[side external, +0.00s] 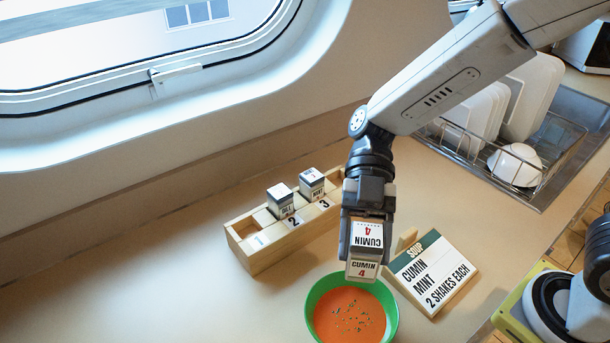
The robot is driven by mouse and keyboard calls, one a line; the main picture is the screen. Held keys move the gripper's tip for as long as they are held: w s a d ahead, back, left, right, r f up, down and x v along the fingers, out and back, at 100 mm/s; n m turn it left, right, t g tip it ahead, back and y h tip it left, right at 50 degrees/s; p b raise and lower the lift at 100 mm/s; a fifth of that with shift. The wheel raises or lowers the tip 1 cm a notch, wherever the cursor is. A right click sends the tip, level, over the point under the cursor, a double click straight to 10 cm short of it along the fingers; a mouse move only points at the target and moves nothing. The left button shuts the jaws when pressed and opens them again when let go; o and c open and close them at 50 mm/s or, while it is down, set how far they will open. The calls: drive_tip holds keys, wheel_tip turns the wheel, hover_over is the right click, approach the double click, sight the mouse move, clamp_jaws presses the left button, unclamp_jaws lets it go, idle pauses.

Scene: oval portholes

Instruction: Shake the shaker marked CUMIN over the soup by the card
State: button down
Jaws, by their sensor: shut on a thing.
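My gripper (366,215) is shut on the shaker marked CUMIN 4 (363,268), a pale block with dark bands. It holds the shaker above the back edge of the green bowl of orange soup (348,318), which has green flecks on top. Two faces of the shaker carry its label; its holes do not show and its exact tilt is hard to tell. The card (433,275) stands tilted just right of the bowl and reads SOUP, CUMIN, MINT, 2 SHAKES EACH.
A wooden rack (262,262) with numbered slots stands left of my gripper. It holds two shakers (280,200) (312,184) by numbers 2 and 3; its left slot looks empty, its right end is partly hidden. A dish rack (490,150) is at back right.

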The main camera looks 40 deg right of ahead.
sight(361, 263)
drive_tip(key=shift+f, duration=2.05)
